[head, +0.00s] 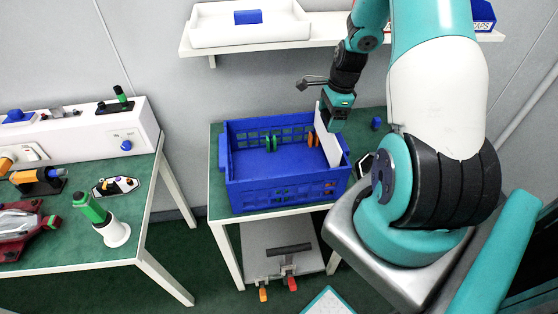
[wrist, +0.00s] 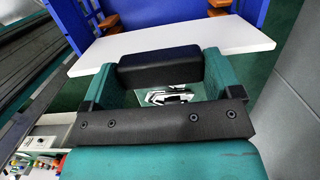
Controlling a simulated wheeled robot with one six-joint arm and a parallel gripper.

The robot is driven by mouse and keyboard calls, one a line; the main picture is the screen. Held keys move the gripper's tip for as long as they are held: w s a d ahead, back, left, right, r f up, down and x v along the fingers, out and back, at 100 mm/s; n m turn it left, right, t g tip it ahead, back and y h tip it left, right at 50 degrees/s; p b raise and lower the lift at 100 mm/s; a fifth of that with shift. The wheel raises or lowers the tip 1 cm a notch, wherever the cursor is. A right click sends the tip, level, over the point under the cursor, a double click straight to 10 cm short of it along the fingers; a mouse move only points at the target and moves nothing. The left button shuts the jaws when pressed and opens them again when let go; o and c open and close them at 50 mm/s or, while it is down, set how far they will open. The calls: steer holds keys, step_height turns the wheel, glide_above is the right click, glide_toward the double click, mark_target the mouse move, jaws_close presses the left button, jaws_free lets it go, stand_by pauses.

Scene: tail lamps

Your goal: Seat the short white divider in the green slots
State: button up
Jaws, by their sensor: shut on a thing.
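My gripper (head: 334,116) is shut on a white divider (head: 328,142), a thin flat panel held upright on edge. In the wrist view, the divider (wrist: 225,37) runs across beyond the jaws (wrist: 160,64). In the head view it overlaps the right part of the blue crate (head: 273,197), close to the orange slots (head: 312,139). I cannot tell how far its lower edge is above the crate floor. The green slots (head: 271,144) are on the crate's far wall, left of the orange ones, with nothing between them. Any green slots on the near wall are hidden.
The crate stands on a green-topped table (head: 218,185). A shelf (head: 290,46) with a white tray (head: 203,37) is above. A small blue block (head: 376,123) lies right of the crate. The left workbench (head: 60,250) holds tools. The crate's left floor is clear.

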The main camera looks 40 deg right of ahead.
steer(key=w+a+p, duration=0.1)
steer(key=w+a, duration=0.7)
steer(key=a, duration=0.5)
stand_by(1.5)
steer(key=shift+a, duration=0.1)
steer(key=shift+f, duration=0.15)
stand_by(0.8)
steer(key=shift+f+b, duration=0.8)
steer(key=shift+f, duration=0.75)
stand_by(0.4)
steer(key=shift+f+b, duration=0.85)
steer(key=shift+f, duration=0.55)
